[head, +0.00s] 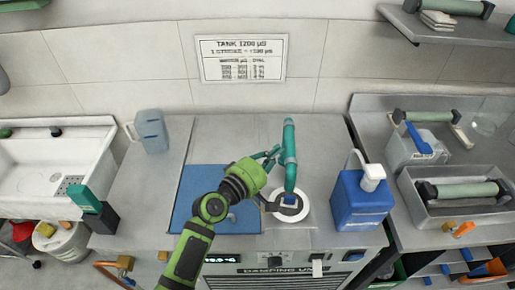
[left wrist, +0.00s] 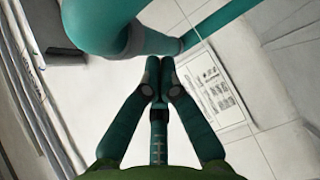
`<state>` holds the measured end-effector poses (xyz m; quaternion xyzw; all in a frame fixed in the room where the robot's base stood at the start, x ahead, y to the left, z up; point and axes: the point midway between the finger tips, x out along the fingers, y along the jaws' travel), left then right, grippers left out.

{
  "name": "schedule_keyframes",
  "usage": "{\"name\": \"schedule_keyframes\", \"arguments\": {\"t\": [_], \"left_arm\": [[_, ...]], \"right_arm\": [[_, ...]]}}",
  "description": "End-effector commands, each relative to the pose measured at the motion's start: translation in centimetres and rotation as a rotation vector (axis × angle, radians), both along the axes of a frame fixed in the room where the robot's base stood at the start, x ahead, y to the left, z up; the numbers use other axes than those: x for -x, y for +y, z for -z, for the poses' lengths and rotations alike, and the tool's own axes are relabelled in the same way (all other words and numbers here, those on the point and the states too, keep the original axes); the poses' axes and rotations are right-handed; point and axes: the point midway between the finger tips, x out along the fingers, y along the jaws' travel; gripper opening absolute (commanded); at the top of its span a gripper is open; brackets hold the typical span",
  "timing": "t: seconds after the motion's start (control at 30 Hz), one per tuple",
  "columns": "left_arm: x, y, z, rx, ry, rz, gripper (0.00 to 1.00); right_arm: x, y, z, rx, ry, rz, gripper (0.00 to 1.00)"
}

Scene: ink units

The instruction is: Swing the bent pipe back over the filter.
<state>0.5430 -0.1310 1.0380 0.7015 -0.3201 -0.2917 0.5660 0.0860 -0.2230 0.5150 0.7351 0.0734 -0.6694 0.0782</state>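The teal bent pipe (head: 289,150) stands on the grey counter and its upper part runs toward the wall. Its lower end meets a white round piece (head: 280,216), perhaps the filter, with a dark curved part around it. My left gripper (head: 274,155) is just left of the pipe, close beside it; contact cannot be told in the head view. In the left wrist view, the left gripper's fingertips (left wrist: 160,68) are together with nothing seen between them. The pipe (left wrist: 95,22) passes across the top of that view, just beyond the fingertips. My right gripper is not in view.
A blue mat (head: 190,195) lies under my left arm. A pale blue jug (head: 151,130) stands at the back left. A sink (head: 45,165) is at far left. A metal tray (head: 460,215) is at right.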

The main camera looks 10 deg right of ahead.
Motion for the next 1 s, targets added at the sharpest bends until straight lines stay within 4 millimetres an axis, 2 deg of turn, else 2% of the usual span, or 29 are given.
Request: {"name": "schedule_keyframes", "arguments": {"t": [0.37,1.0], "left_arm": [[0.8,-1.6,0.0,0.0,0.002,0.005,0.0],[0.9,-1.8,-0.1,0.001,0.004,0.011,0.0]], "right_arm": [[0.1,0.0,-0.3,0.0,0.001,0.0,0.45],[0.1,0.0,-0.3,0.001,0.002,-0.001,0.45]]}}
